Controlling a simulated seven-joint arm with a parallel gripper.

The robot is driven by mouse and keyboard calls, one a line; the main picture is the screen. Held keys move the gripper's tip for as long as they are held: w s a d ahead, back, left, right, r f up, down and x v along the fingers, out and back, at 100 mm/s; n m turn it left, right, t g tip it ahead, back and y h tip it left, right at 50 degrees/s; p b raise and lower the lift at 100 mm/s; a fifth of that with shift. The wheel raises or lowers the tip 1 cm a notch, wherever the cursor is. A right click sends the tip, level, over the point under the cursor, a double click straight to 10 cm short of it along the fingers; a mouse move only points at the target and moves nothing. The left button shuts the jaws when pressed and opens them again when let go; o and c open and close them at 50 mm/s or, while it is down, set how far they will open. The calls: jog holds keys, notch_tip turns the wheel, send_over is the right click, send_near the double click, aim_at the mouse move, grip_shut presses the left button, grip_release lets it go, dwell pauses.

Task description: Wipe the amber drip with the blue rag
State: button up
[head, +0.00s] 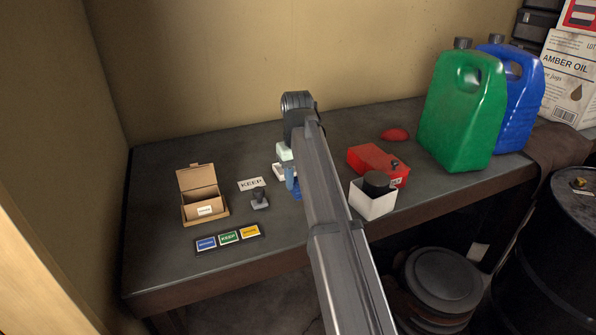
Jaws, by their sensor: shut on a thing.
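My gripper (289,172) is over the middle of the workbench, mostly hidden behind my own arm. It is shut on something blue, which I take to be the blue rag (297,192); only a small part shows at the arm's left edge. Its fingertips and most of the rag are hidden. I cannot make out the amber drip for sure. A black drum (545,245) stands at the lower right, with a small yellowish fitting on its top.
The workbench (165,160) holds a small open cardboard box (205,206), a stamp (260,200), a KEEP card (252,184), a label strip (228,239), a red box (378,163), a white box (372,202) and a green jug (462,110). The bench's back left is clear.

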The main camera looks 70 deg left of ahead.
jog(key=shift+f, duration=1.6)
jog(key=shift+w+f, duration=0.7)
jog(key=shift+w, duration=0.1)
jog(key=shift+c, duration=0.4)
jog(key=shift+w, duration=3)
jog(key=shift+s, duration=3.8)
jog(key=shift+a, duration=0.4)
jog(key=shift+w+a, duration=0.15)
jog(key=shift+w, duration=3.55)
jog(key=shift+s+r, duration=0.1)
jog(key=shift+s, duration=3.65)
jog(key=shift+r, duration=3.95)
jog(key=shift+w, duration=0.1)
